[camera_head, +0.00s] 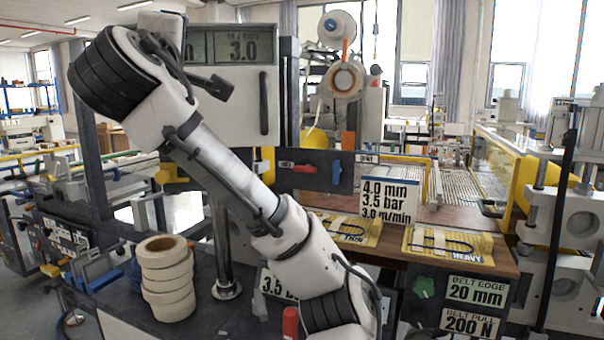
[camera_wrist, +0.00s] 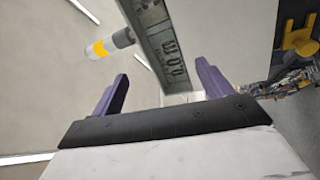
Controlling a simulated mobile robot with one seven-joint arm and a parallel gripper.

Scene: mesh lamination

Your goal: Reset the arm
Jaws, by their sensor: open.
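My arm (camera_head: 225,165) crosses the head view from the bottom centre up to the upper left. My gripper is not clearly visible in that view. In the wrist view my gripper (camera_wrist: 161,72) has its two purple fingers spread wide apart, with nothing between them. Beyond the fingers is a grey edge with a dark numeric display (camera_wrist: 168,45), seen at a steep tilt. The fingers look apart from it, though the distance is hard to judge.
A display box (camera_head: 243,48) reading 3.0 stands behind my arm. A stack of tape rolls (camera_head: 167,280) stands left of the lower arm. Yellow plates (camera_head: 440,243) lie on the brown bench (camera_head: 480,262) at right. A sign (camera_head: 390,202) stands behind them.

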